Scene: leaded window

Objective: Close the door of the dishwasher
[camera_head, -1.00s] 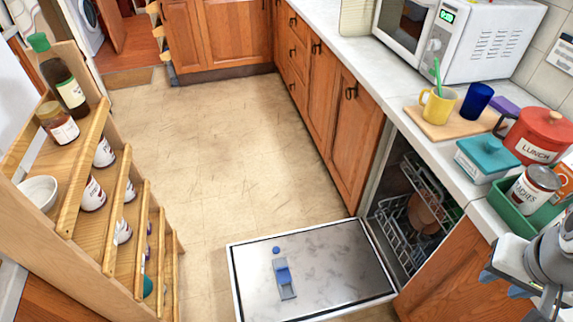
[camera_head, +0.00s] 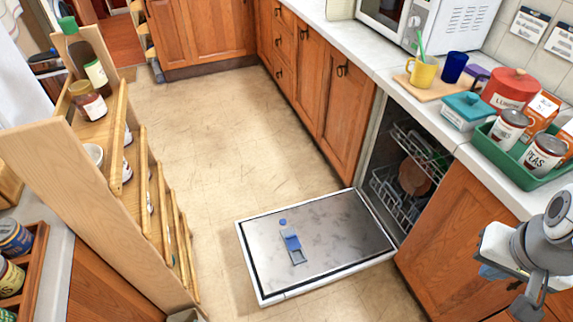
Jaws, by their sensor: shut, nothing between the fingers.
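The dishwasher door (camera_head: 345,232) is folded fully down and lies flat, low over the floor, with its steel inner face up and a blue and grey dispenser on it. The dishwasher (camera_head: 375,135) is open under the counter, with white wire racks (camera_head: 400,195) and brown dishes inside. My gripper (camera_head: 492,271) is at the lower right, in front of the cabinet and to the right of the door, apart from it. It is shut and empty; its fingers show only in part beside my arm.
A wooden shelf rack (camera_head: 130,200) with jars and bottles stands at the left. Bare floor (camera_head: 200,130) lies between it and the cabinets.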

